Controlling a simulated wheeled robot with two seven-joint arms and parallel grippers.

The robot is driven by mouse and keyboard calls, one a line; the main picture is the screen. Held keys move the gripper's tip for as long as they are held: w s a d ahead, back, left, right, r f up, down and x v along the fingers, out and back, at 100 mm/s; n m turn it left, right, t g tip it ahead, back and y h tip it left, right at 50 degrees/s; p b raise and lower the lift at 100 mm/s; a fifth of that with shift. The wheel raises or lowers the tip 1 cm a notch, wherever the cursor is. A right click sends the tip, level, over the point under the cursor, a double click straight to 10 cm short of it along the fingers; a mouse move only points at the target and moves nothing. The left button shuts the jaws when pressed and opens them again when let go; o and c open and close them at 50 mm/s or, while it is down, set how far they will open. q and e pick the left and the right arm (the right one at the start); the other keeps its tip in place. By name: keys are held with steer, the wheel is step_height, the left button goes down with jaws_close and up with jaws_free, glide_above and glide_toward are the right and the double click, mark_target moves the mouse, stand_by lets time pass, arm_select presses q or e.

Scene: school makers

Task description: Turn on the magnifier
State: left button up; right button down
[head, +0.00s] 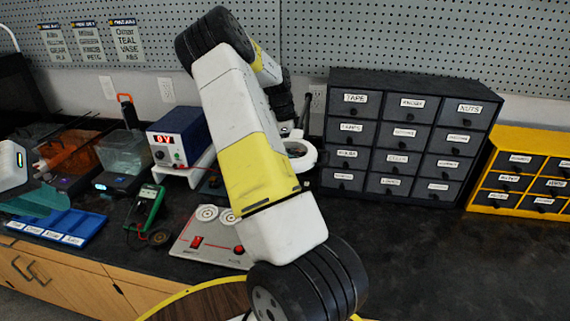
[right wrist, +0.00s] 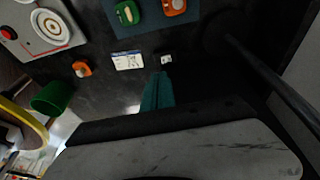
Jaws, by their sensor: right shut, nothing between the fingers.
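The magnifier (head: 304,158) shows in the head view as a white ring-shaped head, partly hidden behind my raised right arm. Its switch cannot be made out. My right gripper (right wrist: 158,92) shows in the right wrist view as teal fingers shut together with nothing between them, above the dark counter. A dark rod (right wrist: 262,72) slants at the right of that view; whether it belongs to the magnifier I cannot tell. My left gripper (head: 45,198) has teal fingers at the far left of the head view, by the blue tray; its opening is unclear.
A hot plate (head: 190,242), a green multimeter (head: 149,205) and a blue power supply (head: 179,137) stand left of my arm. A dark drawer cabinet (head: 402,136) and a yellow one (head: 482,196) stand right. The counter in front of the cabinets is clear.

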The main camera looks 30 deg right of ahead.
mark_target(307, 184)
steer(key=shift+d+f, duration=0.1)
steer(key=shift+d, duration=0.25)
steer(key=x, duration=1)
steer(key=shift+d, duration=0.1)
